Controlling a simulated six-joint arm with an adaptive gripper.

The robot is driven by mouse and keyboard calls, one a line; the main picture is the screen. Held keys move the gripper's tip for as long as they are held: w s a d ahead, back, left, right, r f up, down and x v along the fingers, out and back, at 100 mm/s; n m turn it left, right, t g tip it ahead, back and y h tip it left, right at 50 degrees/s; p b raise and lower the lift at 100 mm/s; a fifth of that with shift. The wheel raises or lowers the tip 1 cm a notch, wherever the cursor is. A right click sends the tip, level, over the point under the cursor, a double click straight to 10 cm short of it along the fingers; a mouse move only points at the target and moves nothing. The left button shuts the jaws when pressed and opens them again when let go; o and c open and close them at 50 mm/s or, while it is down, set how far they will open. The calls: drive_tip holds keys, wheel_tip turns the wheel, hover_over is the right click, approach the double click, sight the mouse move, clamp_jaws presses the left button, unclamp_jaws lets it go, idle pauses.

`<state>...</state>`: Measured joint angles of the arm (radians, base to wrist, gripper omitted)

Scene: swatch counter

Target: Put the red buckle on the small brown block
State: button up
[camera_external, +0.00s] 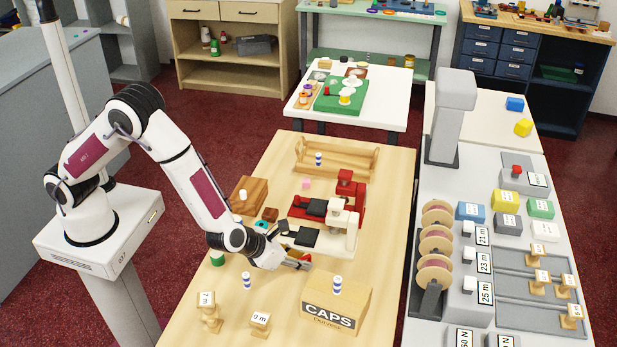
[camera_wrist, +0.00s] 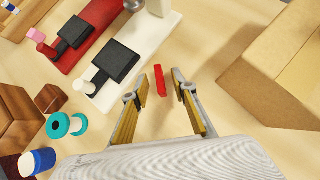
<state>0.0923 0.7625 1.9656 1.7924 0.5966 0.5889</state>
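The red buckle (camera_wrist: 160,81) is a thin red bar on the pale wooden table, lying between my fingertips in the wrist view. My gripper (camera_wrist: 160,75) is open, with one finger on each side of the buckle and a visible gap to both. In the external view my gripper (camera_external: 299,262) is low over the table, left of the cardboard box, and largely hides the buckle. The small brown block (camera_external: 270,214) stands beside a larger wooden block; in the wrist view it (camera_wrist: 50,98) is at the left, clear of my gripper. Nothing appears to rest on it.
A cardboard CAPS box (camera_external: 329,311) stands close to the right of my gripper. Red and white machines with black pads (camera_external: 305,238) stand behind it. A teal spool (camera_wrist: 66,125) is near the small block, and a larger brown block (camera_external: 246,190) is beside it.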

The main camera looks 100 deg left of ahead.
drive_tip(key=shift+w+a+f, duration=0.1)
drive_tip(key=shift+w, duration=0.05)
idle(0.4)
clamp_jaws()
drive_tip(key=shift+r, duration=5)
